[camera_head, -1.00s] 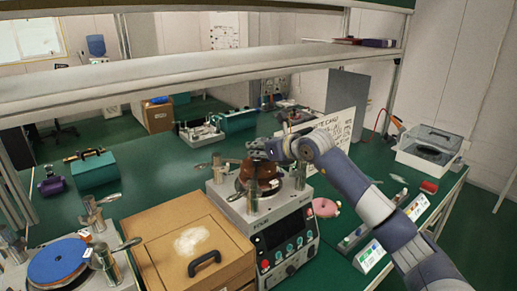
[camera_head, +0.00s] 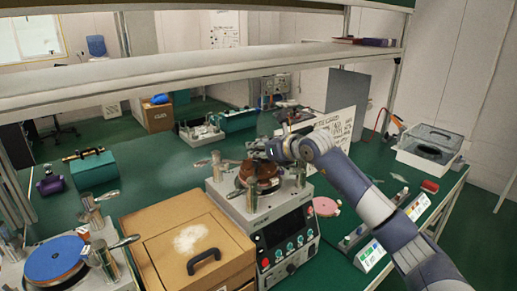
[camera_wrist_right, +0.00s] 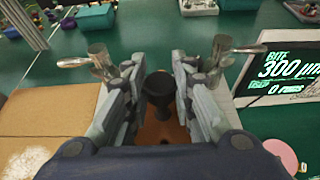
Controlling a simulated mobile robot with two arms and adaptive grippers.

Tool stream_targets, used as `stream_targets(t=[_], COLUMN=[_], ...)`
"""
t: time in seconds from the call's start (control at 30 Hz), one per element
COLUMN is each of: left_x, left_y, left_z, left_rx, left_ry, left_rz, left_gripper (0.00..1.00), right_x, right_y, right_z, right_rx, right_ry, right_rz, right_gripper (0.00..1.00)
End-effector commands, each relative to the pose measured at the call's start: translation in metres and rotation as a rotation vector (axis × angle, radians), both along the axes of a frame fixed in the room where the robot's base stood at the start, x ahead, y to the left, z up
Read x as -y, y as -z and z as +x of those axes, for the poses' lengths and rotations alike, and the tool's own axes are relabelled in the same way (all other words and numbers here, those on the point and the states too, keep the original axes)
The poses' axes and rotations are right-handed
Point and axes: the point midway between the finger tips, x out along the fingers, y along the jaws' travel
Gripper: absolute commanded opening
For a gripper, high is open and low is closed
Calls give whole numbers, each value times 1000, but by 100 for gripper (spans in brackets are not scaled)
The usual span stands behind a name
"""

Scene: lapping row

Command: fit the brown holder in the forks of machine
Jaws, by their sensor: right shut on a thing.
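The brown holder (camera_head: 262,184) is a round brown piece on top of the grey machine (camera_head: 284,231), among its upright metal posts and levers (camera_head: 251,197). My right gripper (camera_head: 258,155) reaches down over it from the right. In the right wrist view the gripper (camera_wrist_right: 160,88) is shut on the holder's dark knob (camera_wrist_right: 160,92), with the brown body (camera_wrist_right: 165,131) below. The fingers hide part of the holder, so I cannot tell whether it sits fully in the forks. My left gripper is not in view.
A brown case (camera_head: 160,230) with a black handle stands left of the machine. A second unit with a blue disc (camera_head: 55,258) is at the far left. A pink disc (camera_head: 325,207) and a white sign (camera_head: 338,128) are close by. A shelf crosses above.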

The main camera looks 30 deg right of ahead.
Motion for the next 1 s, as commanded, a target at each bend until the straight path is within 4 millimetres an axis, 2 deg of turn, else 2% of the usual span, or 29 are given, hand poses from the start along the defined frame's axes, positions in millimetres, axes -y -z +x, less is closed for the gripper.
stream_targets(t=[0.47,0.5,0.57,0.6,1.0], left_x=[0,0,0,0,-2], left_y=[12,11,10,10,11], left_z=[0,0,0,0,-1], left_rx=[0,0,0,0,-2], left_ry=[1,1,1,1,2], left_rz=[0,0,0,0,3], left_gripper=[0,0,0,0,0], right_x=[0,0,0,0,1], right_y=[11,9,9,10,12], right_z=[0,0,0,0,-4], right_rx=[4,5,4,4,-4], right_ry=[0,0,0,0,1], right_rz=[0,0,0,0,-1], right_gripper=[0,30,43,46,46])
